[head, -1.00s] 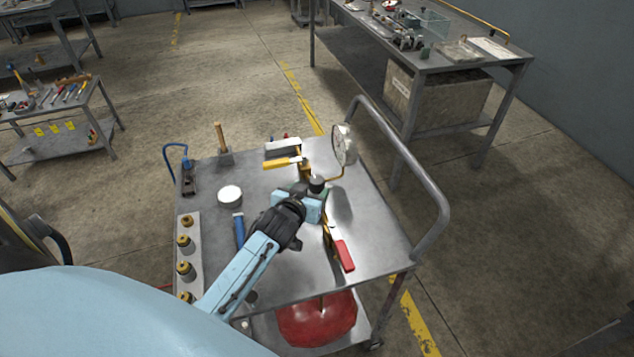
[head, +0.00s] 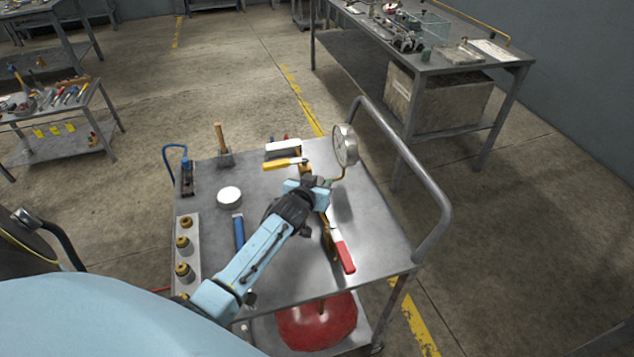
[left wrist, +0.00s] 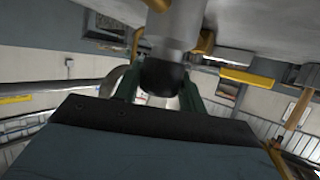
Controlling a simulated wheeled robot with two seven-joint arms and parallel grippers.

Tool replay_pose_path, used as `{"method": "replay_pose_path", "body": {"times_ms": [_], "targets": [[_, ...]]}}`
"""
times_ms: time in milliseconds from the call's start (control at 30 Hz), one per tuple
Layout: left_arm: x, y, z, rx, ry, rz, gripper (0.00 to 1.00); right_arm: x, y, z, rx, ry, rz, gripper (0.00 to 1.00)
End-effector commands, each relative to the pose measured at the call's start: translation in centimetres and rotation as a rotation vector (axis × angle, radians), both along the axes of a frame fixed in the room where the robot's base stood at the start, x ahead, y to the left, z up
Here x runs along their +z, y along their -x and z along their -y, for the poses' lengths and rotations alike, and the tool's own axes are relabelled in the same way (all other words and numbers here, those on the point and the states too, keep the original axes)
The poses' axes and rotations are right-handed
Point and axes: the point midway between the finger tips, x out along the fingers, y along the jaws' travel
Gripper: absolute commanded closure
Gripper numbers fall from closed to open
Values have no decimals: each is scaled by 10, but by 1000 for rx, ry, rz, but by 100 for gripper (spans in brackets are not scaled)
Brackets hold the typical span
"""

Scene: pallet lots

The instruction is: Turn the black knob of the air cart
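The air cart (head: 370,240) is a grey metal cart with a curved handle at right. My left gripper (head: 318,184) is over the pipework just left of the gauge and hides the black knob in the head view. In the left wrist view the black knob (left wrist: 165,78) sits on a grey stem, between the green fingers of my left gripper (left wrist: 160,90). The fingers are apart, one on each side; I cannot tell whether they touch it. My right gripper is not in view.
A red-handled lever (head: 343,257) and a yellow-handled lever (head: 283,164) flank the gripper. A white round can (head: 229,196), a blue tool (head: 238,229) and a strip of brass fittings (head: 184,243) stand at left. A red tank (head: 318,322) is below.

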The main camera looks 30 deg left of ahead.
Motion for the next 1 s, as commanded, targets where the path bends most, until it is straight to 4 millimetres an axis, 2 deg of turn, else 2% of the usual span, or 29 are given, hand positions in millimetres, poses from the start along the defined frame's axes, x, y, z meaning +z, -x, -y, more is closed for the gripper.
{"method": "replay_pose_path", "body": {"times_ms": [33, 167, 567, 800, 1000], "targets": [[0, 0, 0, 0, 0, 0, 66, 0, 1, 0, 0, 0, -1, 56], [0, 0, 0, 0, 0, 0, 83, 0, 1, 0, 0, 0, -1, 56], [2, 1, -2, -70, -5, -2, 83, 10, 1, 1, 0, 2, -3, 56], [2, 1, -3, -206, -10, -3, 83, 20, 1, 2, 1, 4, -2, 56], [0, 0, -4, -326, -11, -4, 83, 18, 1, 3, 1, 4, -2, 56]]}}
